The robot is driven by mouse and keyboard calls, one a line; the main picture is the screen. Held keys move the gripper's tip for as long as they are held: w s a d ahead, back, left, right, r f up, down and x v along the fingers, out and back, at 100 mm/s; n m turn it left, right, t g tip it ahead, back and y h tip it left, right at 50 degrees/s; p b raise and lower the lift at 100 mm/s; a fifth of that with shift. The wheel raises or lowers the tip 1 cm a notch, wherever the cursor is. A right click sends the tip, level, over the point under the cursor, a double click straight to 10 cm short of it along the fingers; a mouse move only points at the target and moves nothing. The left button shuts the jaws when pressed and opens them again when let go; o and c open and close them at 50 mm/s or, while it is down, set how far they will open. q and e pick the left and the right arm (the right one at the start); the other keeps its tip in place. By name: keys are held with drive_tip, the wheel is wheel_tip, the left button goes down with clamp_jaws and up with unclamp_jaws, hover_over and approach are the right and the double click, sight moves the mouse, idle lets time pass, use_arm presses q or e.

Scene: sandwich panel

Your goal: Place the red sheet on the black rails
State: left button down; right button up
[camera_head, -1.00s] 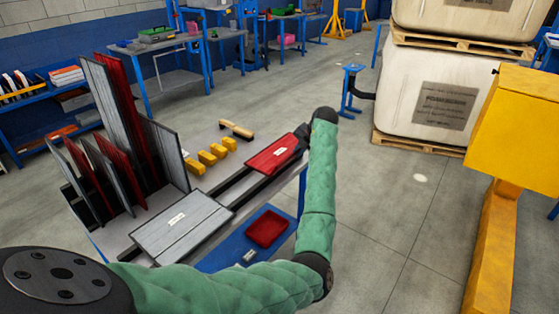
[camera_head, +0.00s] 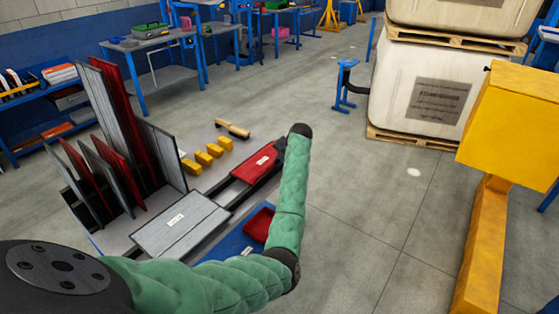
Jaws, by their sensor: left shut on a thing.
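The red sheet (camera_head: 257,165) has a small white label and lies flat over the far part of the black rails (camera_head: 234,192) on the table. I cannot tell whether it touches the rails. My left gripper (camera_head: 279,154) is shut on the sheet's far right end, mostly hidden by its dark wrist and green-sleeved arm. A grey sheet (camera_head: 165,236) with a white label lies on the near part of the rails. My right gripper is not in view.
A rack holds upright red and grey sheets (camera_head: 128,110) at the left. Yellow blocks (camera_head: 209,154) and a brush (camera_head: 232,129) lie behind the rails. A red tray (camera_head: 258,224) sits on a blue surface (camera_head: 222,254) in front, partly behind my arm.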

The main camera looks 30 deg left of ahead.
use_arm(q)
drive_tip(key=shift+f, duration=0.25)
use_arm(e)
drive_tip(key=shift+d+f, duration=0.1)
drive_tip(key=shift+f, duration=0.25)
use_arm(q)
drive_tip(key=c, duration=1.5)
unclamp_jaws()
drive_tip(key=shift+c, duration=0.2)
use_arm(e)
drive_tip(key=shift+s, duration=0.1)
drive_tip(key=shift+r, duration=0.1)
